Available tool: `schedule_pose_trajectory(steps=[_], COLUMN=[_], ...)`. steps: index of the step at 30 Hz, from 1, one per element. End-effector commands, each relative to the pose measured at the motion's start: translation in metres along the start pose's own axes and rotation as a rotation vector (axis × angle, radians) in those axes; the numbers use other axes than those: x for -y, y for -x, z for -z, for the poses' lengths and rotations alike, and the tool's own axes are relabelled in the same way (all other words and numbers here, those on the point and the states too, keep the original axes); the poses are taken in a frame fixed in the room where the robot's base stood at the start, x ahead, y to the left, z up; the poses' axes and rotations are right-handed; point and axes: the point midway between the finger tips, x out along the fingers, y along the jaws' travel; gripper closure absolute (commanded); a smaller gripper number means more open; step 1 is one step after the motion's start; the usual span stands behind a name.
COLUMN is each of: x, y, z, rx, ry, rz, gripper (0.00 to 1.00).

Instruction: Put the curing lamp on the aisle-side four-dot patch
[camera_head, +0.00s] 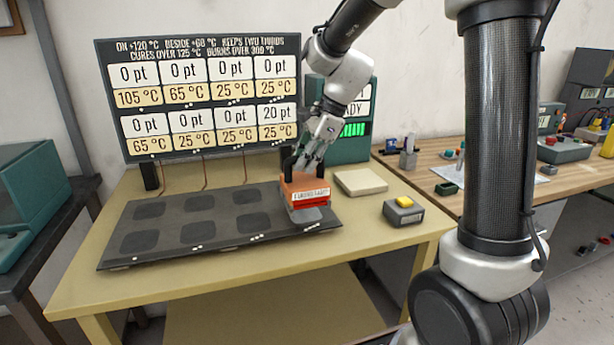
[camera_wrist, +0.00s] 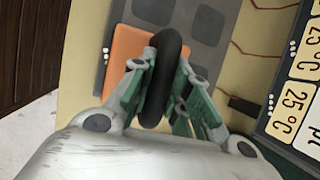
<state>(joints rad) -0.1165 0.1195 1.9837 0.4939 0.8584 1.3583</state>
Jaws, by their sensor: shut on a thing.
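The curing lamp (camera_head: 305,190) is an orange box with a white label and a red lower front. My gripper (camera_head: 306,163) is shut on its black handle from above. In the wrist view the orange lamp top (camera_wrist: 128,45) and dark handle show between the fingers of my gripper (camera_wrist: 165,75). The lamp is at the right end of the dark patch mat (camera_head: 190,257). The front right patch (camera_head: 307,215), with white dots by its front edge, shows partly below it. I cannot tell whether the lamp touches the mat. The patch behind is mostly hidden.
A reading board (camera_head: 200,95) stands behind the mat; its lower right cell reads 20 pt, 25 °C. A teal unit (camera_head: 345,140) stands at the back. A pale slab (camera_head: 360,182) and a grey box with yellow button (camera_head: 403,211) are to the right on the table (camera_head: 365,235).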

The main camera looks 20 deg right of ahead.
Motion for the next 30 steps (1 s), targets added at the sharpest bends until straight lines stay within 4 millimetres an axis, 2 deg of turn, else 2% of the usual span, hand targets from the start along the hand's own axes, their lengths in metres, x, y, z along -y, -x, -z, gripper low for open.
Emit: schedule_pose_trajectory(steps=[8,19,20,22,23,30], x=[-0.007,-0.007,-0.008,-0.008,-0.008,-0.008], y=[-0.031,-0.035,-0.035,-0.035,-0.035,-0.034], z=[0.013,0.015,0.015,0.015,0.015,0.015], rx=[-0.001,0.0,-0.001,-0.001,-0.001,-0.001], ry=[-0.001,0.0,0.0,0.0,0.0,0.0], rz=[-0.001,0.001,0.0,0.0,0.0,0.0], gripper=[1.0,1.0,0.77,0.64,0.6,0.6])
